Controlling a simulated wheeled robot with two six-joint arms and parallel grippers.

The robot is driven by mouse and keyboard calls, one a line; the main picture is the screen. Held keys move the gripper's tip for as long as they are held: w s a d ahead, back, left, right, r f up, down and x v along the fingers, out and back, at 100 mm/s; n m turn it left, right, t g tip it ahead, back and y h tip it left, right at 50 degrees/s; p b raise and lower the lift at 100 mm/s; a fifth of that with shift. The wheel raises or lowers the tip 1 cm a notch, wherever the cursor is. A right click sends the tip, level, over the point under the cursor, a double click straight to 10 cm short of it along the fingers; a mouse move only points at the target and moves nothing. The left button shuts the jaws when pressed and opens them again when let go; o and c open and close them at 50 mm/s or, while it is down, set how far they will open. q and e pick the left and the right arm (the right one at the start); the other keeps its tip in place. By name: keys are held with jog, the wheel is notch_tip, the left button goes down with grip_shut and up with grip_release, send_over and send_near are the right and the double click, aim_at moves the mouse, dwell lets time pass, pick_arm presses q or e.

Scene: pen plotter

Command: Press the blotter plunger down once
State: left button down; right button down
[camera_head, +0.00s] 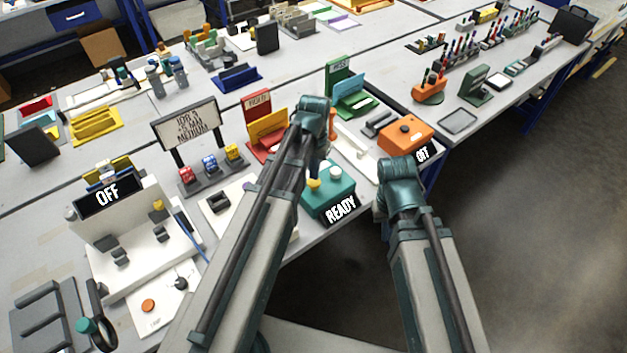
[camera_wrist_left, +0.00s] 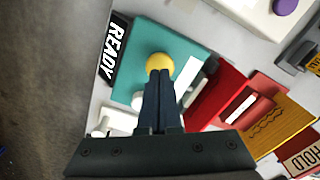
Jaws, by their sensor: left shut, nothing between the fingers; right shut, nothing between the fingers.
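A teal box (camera_head: 318,203) with a READY plate (camera_head: 341,209) stands near the table's front edge. Its round yellow knob (camera_head: 313,183) appears to be the plunger; the knob also shows in the left wrist view (camera_wrist_left: 160,62). My left gripper (camera_wrist_left: 160,76) is shut and empty, its fingertips overlapping the knob's near edge in that view. I cannot tell whether they touch it. In the head view the left wrist partly covers the box's back. My right gripper (camera_head: 382,204) is right of the box, shut and empty, its fingers mostly hidden by its wrist.
An orange box (camera_head: 405,132) with a dark sign stands beyond my right wrist. A red HOLD holder (camera_head: 262,128) and a green holder (camera_head: 350,95) stand behind the teal box. A white machine (camera_head: 135,235) with an OFF sign is at left. Open floor lies right of the table edge.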

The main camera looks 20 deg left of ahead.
aim_at(315, 183)
pick_arm(q)
jog(key=shift+f+b, duration=1.55)
jog(key=shift+b, duration=0.05)
dwell(0.4)
dwell(0.4)
notch_tip(315, 183, up, 7)
jog(key=p, duration=0.7)
jog(key=shift+r, duration=0.1)
dwell(0.5)
jog(key=shift+s+d, duration=0.2)
jog(key=shift+s, duration=0.05)
jog(key=s+d+m+y, duration=0.1)
jog(key=s+d+m, duration=0.1)
jog(key=s+d, duration=0.8)
jog(key=s, duration=0.3)
jog(key=shift+s, duration=0.4)
